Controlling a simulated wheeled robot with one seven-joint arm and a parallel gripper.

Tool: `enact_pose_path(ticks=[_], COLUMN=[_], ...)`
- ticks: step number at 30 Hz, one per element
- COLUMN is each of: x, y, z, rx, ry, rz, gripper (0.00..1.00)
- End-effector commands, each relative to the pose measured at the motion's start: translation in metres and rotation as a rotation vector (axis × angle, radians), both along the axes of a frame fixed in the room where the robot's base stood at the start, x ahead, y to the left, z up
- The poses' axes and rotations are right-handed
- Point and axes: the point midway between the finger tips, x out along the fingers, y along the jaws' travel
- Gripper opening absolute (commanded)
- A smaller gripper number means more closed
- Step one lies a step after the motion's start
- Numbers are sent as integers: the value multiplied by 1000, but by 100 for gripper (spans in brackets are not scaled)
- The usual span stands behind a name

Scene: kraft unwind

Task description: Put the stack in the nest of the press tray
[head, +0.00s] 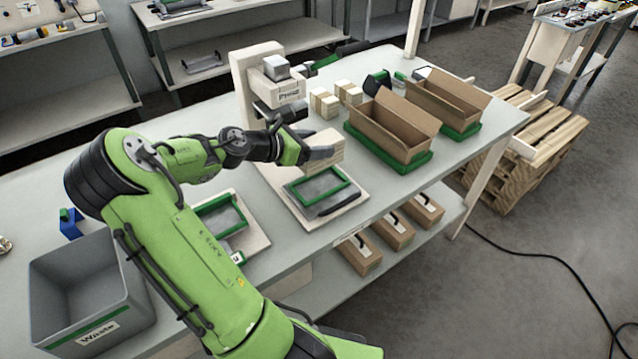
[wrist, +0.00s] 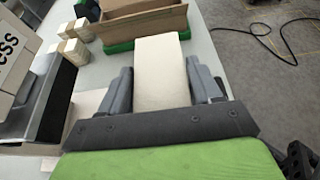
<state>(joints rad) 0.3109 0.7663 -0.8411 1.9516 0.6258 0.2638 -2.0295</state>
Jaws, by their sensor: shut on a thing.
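My gripper (head: 322,153) is shut on a stack (head: 327,146), a cream block of layered sheets. In the wrist view the stack (wrist: 162,72) sits between the two dark fingers of my gripper (wrist: 165,85). In the head view the stack is just above and behind the press tray (head: 330,211), apart from its nest. The tray's nest (head: 318,186) is a grey floor inside a green frame, and it looks empty. The press (head: 285,90), a cream column with a grey block on its head, stands behind. My arm hides part of its base.
Two open cardboard boxes (head: 396,128) (head: 447,100) stand on green bases to the right. Several banded stacks (head: 325,102) lie behind them to the left. A second green-framed fixture (head: 222,215) lies left of the tray. A grey waste bin (head: 85,290) stands at the left.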

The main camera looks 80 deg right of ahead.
Motion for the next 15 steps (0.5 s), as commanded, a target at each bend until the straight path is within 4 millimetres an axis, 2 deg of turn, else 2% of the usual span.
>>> enact_pose_path(ticks=[1,3,10,12,15], x=[-1,-1,-1,0,0], y=[0,0,0,0,0], z=[-15,-31,-75,-86,-85], rx=[4,3,3,2,0], ry=[4,5,5,4,1], rz=[-1,0,1,2,3], gripper=[29,29,29,29,29])
